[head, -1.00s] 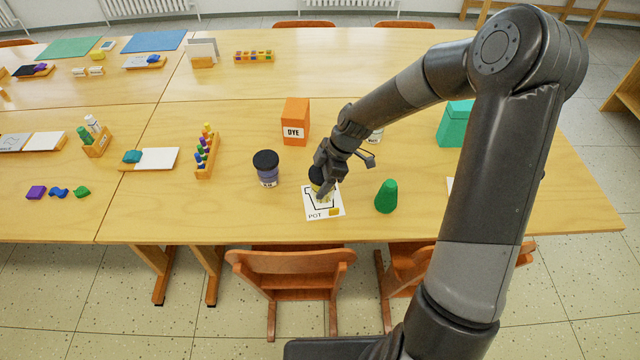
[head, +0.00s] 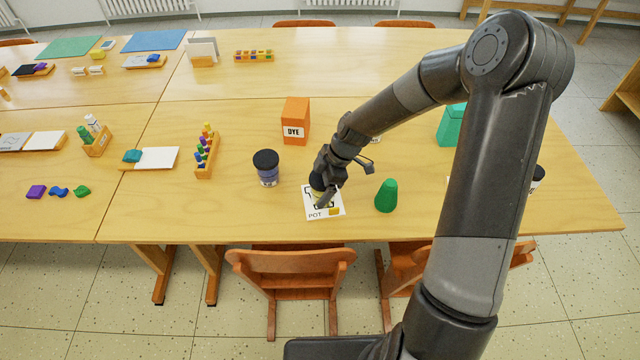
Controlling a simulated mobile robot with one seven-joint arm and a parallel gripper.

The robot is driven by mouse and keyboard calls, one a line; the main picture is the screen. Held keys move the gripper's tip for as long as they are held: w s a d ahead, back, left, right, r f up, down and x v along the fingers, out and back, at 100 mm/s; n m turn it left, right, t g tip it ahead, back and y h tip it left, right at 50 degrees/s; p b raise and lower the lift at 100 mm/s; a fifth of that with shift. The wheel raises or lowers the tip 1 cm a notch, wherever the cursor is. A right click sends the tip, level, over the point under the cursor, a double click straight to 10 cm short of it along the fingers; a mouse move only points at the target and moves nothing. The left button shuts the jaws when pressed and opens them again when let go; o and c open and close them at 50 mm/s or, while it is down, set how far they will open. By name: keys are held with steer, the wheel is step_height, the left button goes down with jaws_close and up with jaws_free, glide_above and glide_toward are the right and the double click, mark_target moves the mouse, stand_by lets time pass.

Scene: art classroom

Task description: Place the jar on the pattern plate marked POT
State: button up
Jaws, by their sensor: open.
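The white pattern plate marked POT (head: 312,214) lies near the front edge of the table, with a black outline and a small yellow patch. Whether the fingers touch the jar cannot be told.
An orange DYE box (head: 295,121) is behind. Another dark-lidded jar (head: 538,176) shows beyond my arm at right.

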steer(key=s+v, duration=0.1)
steer(key=v, duration=1.1)
steer(key=s+d+r+m+t+h, duration=0.2)
steer(key=s+d+r+m+t, duration=0.1)
steer(key=s+r+m, duration=0.6)
steer(key=s+d+r+m+t+h, duration=0.2)
steer(key=s+d+r+m, duration=0.3)
steer(key=s+r+m, duration=0.5)
steer(key=s+t, duration=0.1)
steer(key=s, duration=0.4)
steer(key=shift+d+r+m+h, duration=0.3)
steer(key=shift+d+m+h, duration=0.1)
